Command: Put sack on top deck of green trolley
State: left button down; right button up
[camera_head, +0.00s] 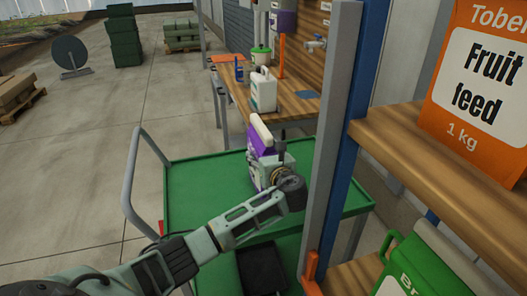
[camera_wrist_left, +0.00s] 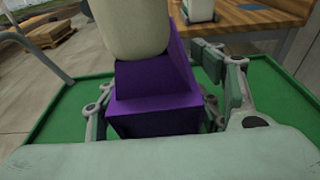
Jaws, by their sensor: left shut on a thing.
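The green trolley (camera_head: 200,190) stands in the middle of the head view, and its top deck also shows in the left wrist view (camera_wrist_left: 65,118). My left gripper (camera_head: 268,168) is over this deck, shut on a purple sack (camera_head: 261,141) with a pale top part. In the left wrist view the sack (camera_wrist_left: 155,98) is between the fingers of the left gripper (camera_wrist_left: 165,105). The sack looks roughly upright. The gripper hides its lower part, so I cannot tell whether it touches the deck. My right gripper is not in view.
A wooden bench (camera_head: 235,88) with a white jug (camera_head: 263,90) is behind the trolley. A blue and grey rack post (camera_head: 335,150) and a shelf with an orange Fruit feed bag (camera_head: 480,85) are close on the right. The deck's left part is bare.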

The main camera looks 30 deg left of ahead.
pick_arm(q)
jog(key=c, duration=0.9)
grip_release()
jog(key=shift+f, duration=0.15)
jog(key=o, duration=0.5)
jog(key=shift+s+d, duration=0.1)
jog(key=v, duration=1.2)
